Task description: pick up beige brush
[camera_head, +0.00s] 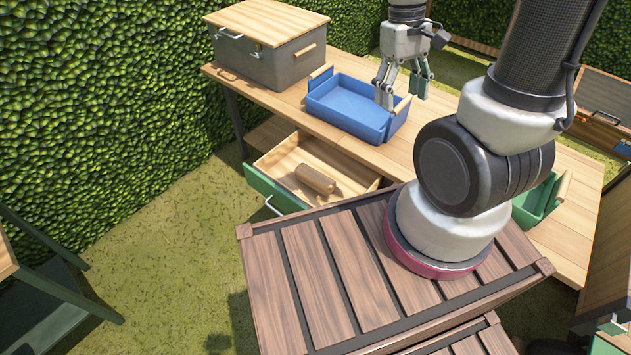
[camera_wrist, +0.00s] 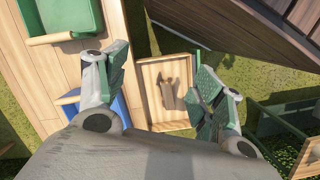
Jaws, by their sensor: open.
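A beige-brown block-shaped object (camera_head: 316,179), which looks like the beige brush, lies in the open wooden drawer (camera_head: 356,178) below the tabletop. In the wrist view the brush (camera_wrist: 168,93) shows in the drawer (camera_wrist: 150,75), between my spread fingers. A thin dark shape, perhaps a shadow, crosses it there. My gripper (camera_head: 401,94) is open and empty, pointing down above the table beside the right end of the blue bin. It is above and to the right of the brush, well apart from it. Both fingers of my gripper (camera_wrist: 162,66) show in the wrist view.
The wooden table (camera_head: 288,97) holds a blue bin (camera_head: 345,104) with wooden handles and a grey box (camera_head: 270,62) with a wooden lid. A green bin (camera_head: 533,203) is at the right. The drawer's green front (camera_head: 270,188) faces the grass. The blue bin stands close to my gripper.

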